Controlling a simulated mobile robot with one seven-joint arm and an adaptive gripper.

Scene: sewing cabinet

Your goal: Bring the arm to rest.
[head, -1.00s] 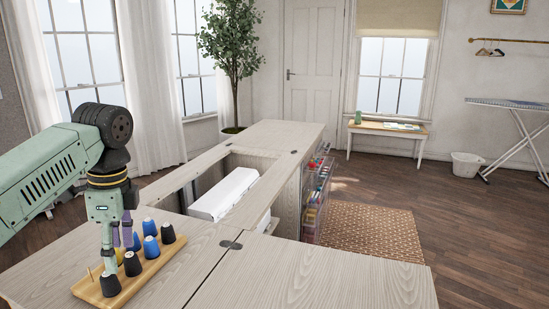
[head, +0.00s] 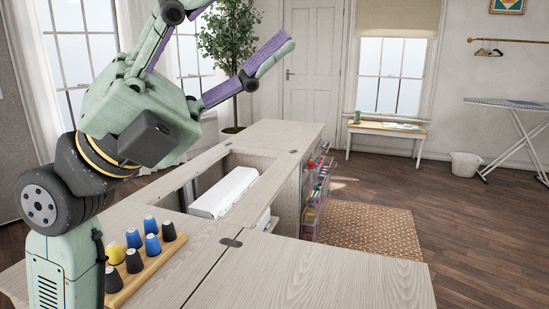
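My gripper (head: 232,42) is raised high above the left side of the sewing cabinet (head: 300,275), close to the camera. Its two fingers with purple pads are spread wide apart, with nothing between them. My arm rises from the lower left and covers part of the left window and curtain. Below, a wooden rack (head: 152,268) on the cabinet top carries several thread spools in blue, yellow and black, such as a blue spool (head: 152,244) and a yellow spool (head: 116,253). My arm hides the rack's left end.
A white sewing machine (head: 226,193) sits in the cabinet's open well. Clear drawers (head: 316,195) with colourful contents hang on the cabinet's right side. A patterned rug (head: 372,235), a small bench (head: 388,130) and an ironing board (head: 510,104) stand clear beyond. The cabinet's front top is bare.

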